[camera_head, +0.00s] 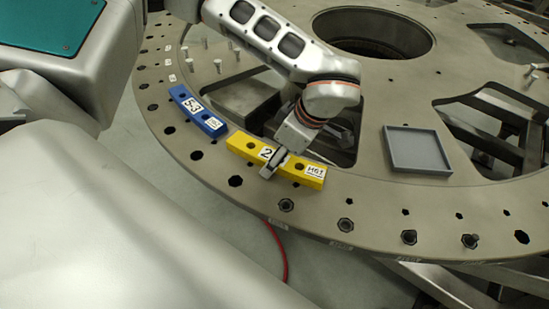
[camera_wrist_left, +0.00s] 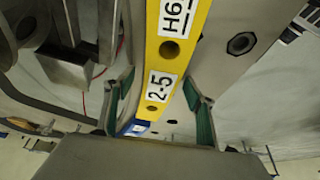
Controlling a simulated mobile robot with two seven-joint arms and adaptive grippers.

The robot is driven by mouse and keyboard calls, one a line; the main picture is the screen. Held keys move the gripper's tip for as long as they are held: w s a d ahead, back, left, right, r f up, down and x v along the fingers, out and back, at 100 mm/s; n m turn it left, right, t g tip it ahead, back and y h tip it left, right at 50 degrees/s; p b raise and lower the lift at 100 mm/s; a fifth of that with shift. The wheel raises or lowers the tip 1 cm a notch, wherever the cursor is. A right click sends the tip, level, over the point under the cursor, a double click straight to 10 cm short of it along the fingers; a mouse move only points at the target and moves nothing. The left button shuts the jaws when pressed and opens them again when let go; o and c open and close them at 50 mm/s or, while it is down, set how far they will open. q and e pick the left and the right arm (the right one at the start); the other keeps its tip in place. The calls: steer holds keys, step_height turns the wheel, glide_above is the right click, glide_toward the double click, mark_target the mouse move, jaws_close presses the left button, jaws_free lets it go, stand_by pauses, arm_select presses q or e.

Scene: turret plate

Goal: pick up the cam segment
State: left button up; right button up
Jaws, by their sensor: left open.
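The cam segment is a yellow curved bar (camera_head: 240,146) with holes and white labels, lying on the rim of the grey turret plate (camera_head: 375,205). In the left wrist view the yellow bar (camera_wrist_left: 176,60) runs between my fingers, with the labels "2-5" and "H6" showing. My left gripper (camera_head: 273,162) is over the middle of the bar and hides part of its label. It is open, with one green-padded finger on each side of the bar in the left wrist view (camera_wrist_left: 158,92). Finger contact cannot be told. My right gripper is not in view.
A blue segment (camera_head: 197,112) labelled "S-3" lies just left of the yellow bar. A shallow grey tray (camera_head: 418,151) sits on the plate to the right. Several upright pins (camera_head: 218,66) stand at the back left. The plate has large openings and rim holes.

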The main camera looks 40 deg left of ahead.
arm_select(q)
steer(key=c, duration=1.5)
steer(key=shift+o, duration=0.2)
steer(key=shift+r, duration=0.1)
